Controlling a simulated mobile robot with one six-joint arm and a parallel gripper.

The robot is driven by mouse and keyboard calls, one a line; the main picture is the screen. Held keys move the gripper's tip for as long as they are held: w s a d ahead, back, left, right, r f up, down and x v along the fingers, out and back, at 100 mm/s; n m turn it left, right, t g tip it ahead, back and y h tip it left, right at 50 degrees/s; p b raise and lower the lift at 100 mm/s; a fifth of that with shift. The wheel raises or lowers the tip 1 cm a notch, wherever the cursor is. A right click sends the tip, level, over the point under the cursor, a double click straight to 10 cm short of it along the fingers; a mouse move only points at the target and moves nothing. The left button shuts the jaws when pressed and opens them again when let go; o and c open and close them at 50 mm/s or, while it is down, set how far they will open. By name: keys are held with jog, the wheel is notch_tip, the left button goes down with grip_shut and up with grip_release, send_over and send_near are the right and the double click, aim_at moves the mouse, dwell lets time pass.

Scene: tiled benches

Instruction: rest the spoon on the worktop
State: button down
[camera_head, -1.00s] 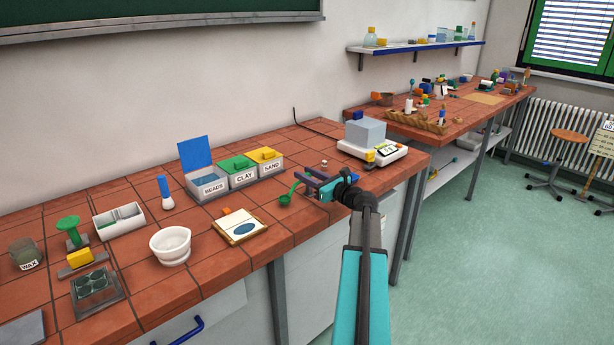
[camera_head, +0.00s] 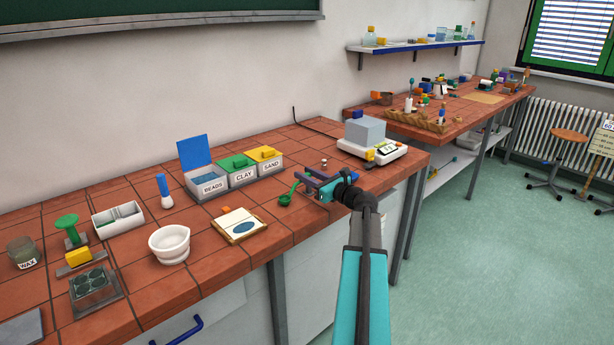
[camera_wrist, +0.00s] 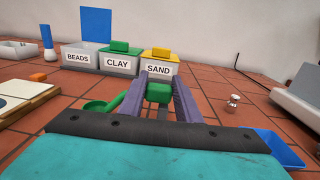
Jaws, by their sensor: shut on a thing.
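The green spoon (camera_head: 286,199) is at the near edge of the brick-red tiled worktop (camera_head: 310,225), left of my gripper. In the wrist view its bowl (camera_wrist: 101,106) lies to the left and its green grip (camera_wrist: 158,92) sits between my purple fingers. My gripper (camera_head: 308,178) is shut on the spoon. The spoon is low over the worktop; I cannot tell whether the bowl touches it. Part of the handle is hidden behind a finger.
Bins marked beads (camera_head: 208,186), clay (camera_head: 240,173) and sand (camera_head: 265,162) stand behind. A notepad-like board (camera_head: 239,226) and white mortar (camera_head: 170,245) are to the left. A scale (camera_head: 372,150) is to the right. A small metal-topped item (camera_head: 324,162) stands behind my gripper.

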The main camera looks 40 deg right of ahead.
jog(key=shift+f, duration=0.25)
jog(key=c, duration=1.2)
grip_release()
jog(key=shift+s, duration=0.1)
jog(key=s+b, duration=0.3)
jog(key=s, duration=1)
jog(key=shift+s+a, duration=0.1)
jog(key=shift+s, duration=0.2)
